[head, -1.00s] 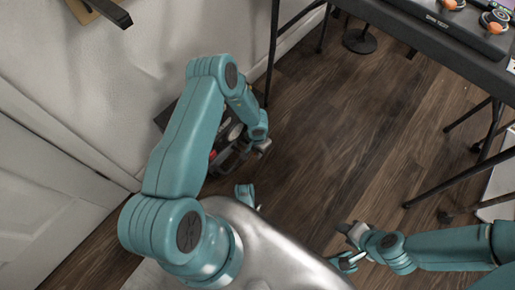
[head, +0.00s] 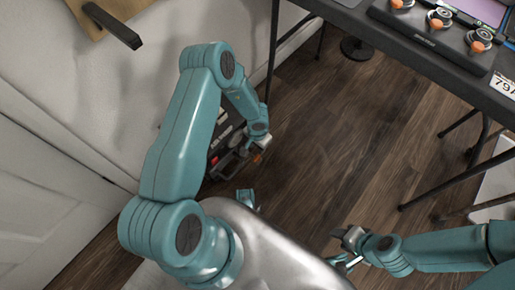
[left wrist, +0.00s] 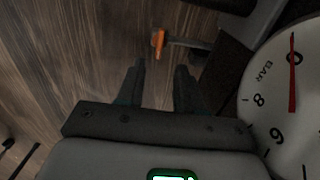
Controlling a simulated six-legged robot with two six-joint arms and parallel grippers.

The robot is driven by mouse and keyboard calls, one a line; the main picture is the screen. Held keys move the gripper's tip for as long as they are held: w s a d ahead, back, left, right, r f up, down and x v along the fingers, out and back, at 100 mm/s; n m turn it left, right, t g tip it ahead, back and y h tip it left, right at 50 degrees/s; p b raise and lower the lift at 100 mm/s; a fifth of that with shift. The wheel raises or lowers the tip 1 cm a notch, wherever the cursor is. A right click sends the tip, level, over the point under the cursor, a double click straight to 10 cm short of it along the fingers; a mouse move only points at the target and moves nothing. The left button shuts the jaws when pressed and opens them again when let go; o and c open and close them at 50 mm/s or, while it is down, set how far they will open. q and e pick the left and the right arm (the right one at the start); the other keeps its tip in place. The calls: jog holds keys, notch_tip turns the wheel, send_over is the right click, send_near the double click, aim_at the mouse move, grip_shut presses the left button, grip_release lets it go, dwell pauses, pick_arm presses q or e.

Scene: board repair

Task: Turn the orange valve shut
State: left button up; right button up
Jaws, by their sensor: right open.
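The orange valve handle (left wrist: 158,42) shows in the left wrist view, at the end of a dark stem just beyond my left fingertips. In the head view a small orange piece (head: 257,158) shows just below my left gripper (head: 262,143). The left gripper's two dark fingers (left wrist: 160,74) are parted, with nothing between them; the valve is ahead of them, apart from them. My right gripper (head: 346,248) is open and empty over the floor at lower right in the head view.
A white gauge (left wrist: 290,95) with a red needle near 0 is at the right in the left wrist view. A dark machine (head: 222,145) stands by the wall, partly behind my left arm. A black table (head: 440,70) is at upper right. Wooden floor (head: 320,150) between is clear.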

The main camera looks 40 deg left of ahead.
pick_arm(q)
notch_tip(320, 180, up, 8)
jog(key=p, duration=0.3)
jog(key=shift+s, duration=0.1)
dwell(0.4)
